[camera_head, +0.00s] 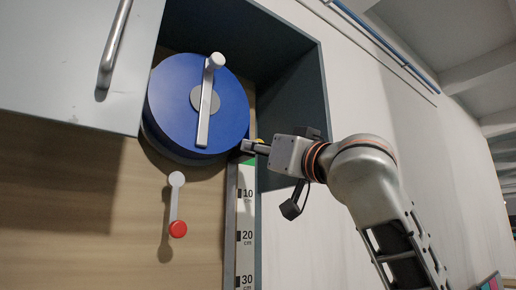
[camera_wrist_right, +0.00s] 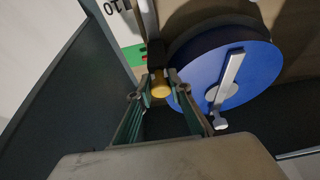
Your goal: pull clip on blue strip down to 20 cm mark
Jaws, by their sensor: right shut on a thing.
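A blue round drum (camera_head: 190,100) with a grey crank handle is mounted on the wooden back panel. It also shows in the right wrist view (camera_wrist_right: 255,65). A white scale (camera_head: 245,215) with 10, 20 and 30 cm marks hangs below its right edge. My right gripper (camera_head: 248,146) is at the top of the scale, above the 10 mark. In the right wrist view, its fingers (camera_wrist_right: 161,82) are closed around a small yellow clip piece (camera_wrist_right: 160,89). The fingers hide part of the clip. I cannot make out a separate blue strip. My left gripper is not in view.
A white lever with a red knob (camera_head: 178,229) is on the panel left of the scale. A grey cabinet door (camera_head: 75,60) with a metal handle is at upper left. The dark side wall (camera_head: 290,95) of the recess stands right of the drum.

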